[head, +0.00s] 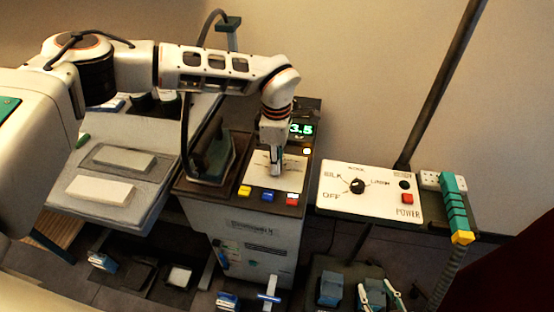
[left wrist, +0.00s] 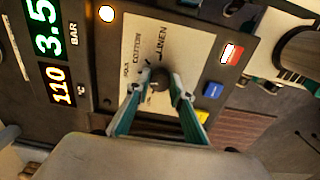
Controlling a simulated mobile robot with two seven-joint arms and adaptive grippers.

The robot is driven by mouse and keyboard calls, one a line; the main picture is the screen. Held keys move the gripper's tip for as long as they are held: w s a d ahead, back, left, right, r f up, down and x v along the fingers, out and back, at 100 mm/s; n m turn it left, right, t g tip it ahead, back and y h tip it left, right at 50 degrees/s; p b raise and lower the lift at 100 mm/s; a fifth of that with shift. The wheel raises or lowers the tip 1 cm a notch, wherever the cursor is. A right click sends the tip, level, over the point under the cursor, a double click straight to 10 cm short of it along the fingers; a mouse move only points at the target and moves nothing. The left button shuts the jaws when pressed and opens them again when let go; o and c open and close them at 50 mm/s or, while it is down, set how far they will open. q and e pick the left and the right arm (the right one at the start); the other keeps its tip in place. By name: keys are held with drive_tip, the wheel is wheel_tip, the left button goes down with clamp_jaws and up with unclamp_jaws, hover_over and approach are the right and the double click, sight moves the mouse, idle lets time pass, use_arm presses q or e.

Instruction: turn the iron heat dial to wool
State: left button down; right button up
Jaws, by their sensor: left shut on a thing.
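My left gripper (head: 275,172) reaches down onto the pale dial panel (head: 256,178) of the dark-topped station. In the left wrist view its two green-edged fingers (left wrist: 161,92) are closed on a dark round dial (left wrist: 159,77). The panel around the dial shows the words COTTON and LINEN; other labels are small or partly covered by the fingers. I cannot tell where the dial's mark points. An iron (head: 212,156) stands upright just left of this panel. My right gripper is not in view.
Yellow (head: 244,191), blue and red buttons line the panel's front edge. A lit display (head: 301,129) reads 3.5. The white box (head: 330,205) also has a red POWER button (head: 405,199). A dark slanting pole (head: 437,90) rises behind it.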

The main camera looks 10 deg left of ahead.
use_arm(q)
drive_tip(key=shift+m, duration=0.9)
drive_tip(key=c, duration=1.8)
unclamp_jaws()
drive_tip(key=shift+r, duration=0.15)
wheel_tip(320, 180, up, 12)
drive_tip(key=shift+s+f, duration=0.1)
